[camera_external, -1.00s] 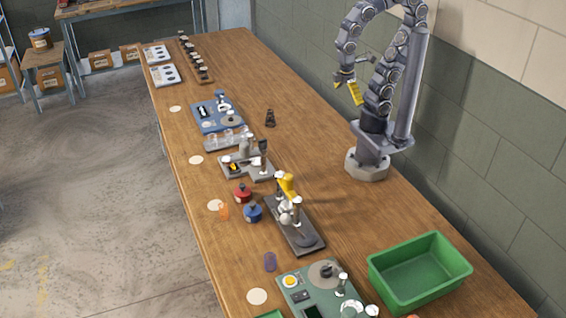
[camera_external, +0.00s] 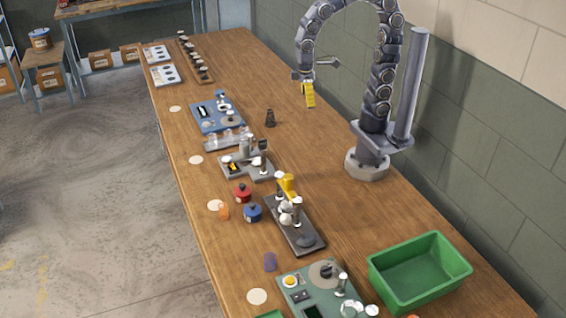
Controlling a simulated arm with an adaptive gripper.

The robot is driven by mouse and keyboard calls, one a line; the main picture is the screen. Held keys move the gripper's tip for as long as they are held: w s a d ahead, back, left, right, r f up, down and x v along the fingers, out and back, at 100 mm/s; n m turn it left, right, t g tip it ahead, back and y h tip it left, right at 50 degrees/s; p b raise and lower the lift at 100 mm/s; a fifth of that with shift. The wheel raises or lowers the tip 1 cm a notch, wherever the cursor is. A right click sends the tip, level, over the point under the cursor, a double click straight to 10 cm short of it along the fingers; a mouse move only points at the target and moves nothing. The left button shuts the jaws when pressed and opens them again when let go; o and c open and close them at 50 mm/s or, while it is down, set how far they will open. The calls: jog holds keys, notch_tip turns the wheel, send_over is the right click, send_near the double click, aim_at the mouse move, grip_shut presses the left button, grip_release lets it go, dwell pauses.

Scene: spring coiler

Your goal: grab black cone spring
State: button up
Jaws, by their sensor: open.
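The black cone spring (camera_external: 270,118) stands upright on the wooden workbench, right of the blue machine in the external view. It is small and dark, narrower at the top. My gripper (camera_external: 309,101) has yellow fingers and hangs pointing down in the air, to the right of the spring in the picture and apart from it. It is open and holds nothing that I can see. The gap between its fingers is too small to make out.
A blue machine (camera_external: 217,114) and a clear tray (camera_external: 228,138) are left of the spring. A grey fixture (camera_external: 247,166), a dark-based device with a yellow part (camera_external: 295,225) and a green bin (camera_external: 418,270) stand nearer. The bench (camera_external: 325,160) around the spring's right side is clear.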

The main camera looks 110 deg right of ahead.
jog(key=w+d+f+m+t, duration=0.1)
jog(key=w+d+f+m, duration=0.2)
jog(key=d, duration=0.4)
jog(key=w+d+f+m, duration=0.3)
jog(key=d, duration=0.4)
jog(key=w+d+f+m+t, duration=0.1)
jog(key=w+d+f+m, duration=0.25)
jog(key=d, duration=0.35)
jog(key=m+g+h, duration=0.1)
jog(key=m, duration=0.6)
send_over(270, 111)
jog(key=w, duration=0.1)
jog(key=shift+n, duration=0.25)
notch_tip(270, 111, down, 11)
jog(key=shift+r, duration=0.2)
jog(key=shift+s+d+f, duration=0.1)
jog(key=shift+s+f, duration=0.05)
jog(key=shift+f, duration=0.45)
jog(key=shift+s+f, duration=0.15)
jog(key=shift+f, duration=0.45)
jog(key=f, duration=0.5)
jog(key=shift+s+f, duration=0.3)
jog(key=c, duration=1.3)
